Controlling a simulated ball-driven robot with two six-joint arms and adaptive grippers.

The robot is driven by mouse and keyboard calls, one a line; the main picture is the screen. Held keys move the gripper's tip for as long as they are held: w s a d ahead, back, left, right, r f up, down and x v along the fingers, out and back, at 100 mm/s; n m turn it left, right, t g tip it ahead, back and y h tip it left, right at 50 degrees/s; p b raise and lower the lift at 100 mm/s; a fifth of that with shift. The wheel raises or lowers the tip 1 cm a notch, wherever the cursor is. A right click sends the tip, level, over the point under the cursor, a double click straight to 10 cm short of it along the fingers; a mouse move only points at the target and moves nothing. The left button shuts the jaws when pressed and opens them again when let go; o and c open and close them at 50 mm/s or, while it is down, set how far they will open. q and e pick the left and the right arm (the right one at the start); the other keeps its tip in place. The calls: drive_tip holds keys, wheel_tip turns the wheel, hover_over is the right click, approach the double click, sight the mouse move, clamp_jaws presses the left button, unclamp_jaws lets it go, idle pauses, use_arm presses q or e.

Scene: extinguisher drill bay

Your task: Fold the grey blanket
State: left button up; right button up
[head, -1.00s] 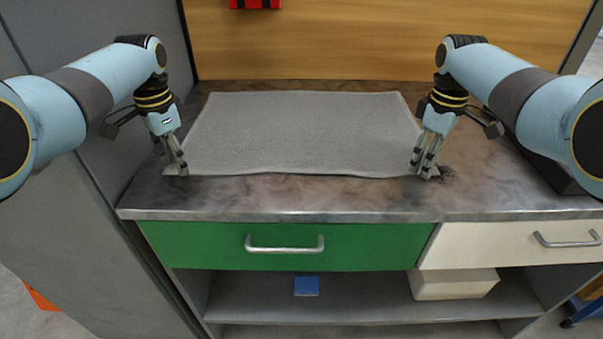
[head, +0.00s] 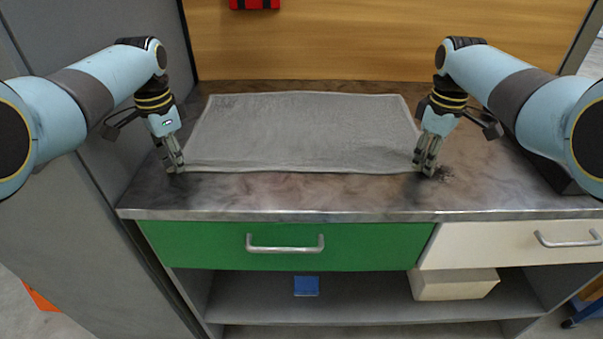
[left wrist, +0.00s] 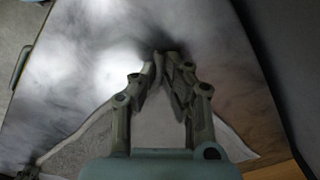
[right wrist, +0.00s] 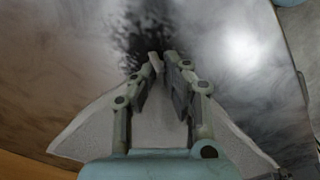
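The grey blanket (head: 300,130) lies spread flat on the counter in the head view, its near edge running between my two grippers. My left gripper (head: 174,168) is at the near left corner, fingers pointing down and drawn together. In the left wrist view the cloth (left wrist: 158,130) narrows to a point between the fingers. My right gripper (head: 427,172) is at the near right corner, likewise closed. In the right wrist view the cloth (right wrist: 160,125) also comes to a point between the fingers.
A wooden panel (head: 380,40) rises behind and a grey wall (head: 90,210) stands at left. Below are a green drawer (head: 200,245) and a cream drawer (head: 500,243) with handles.

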use_arm(q)
drive_tip(key=shift+s+f, duration=0.15)
drive_tip(key=shift+f, duration=0.05)
clamp_jaws()
use_arm(e)
drive_tip(key=shift+s+d+f, duration=0.1)
drive_tip(key=shift+s+f, duration=0.05)
drive_tip(key=shift+f, duration=0.1)
clamp_jaws()
use_arm(q)
drive_tip(key=shift+r, duration=0.15)
use_arm(e)
drive_tip(key=shift+r, duration=0.15)
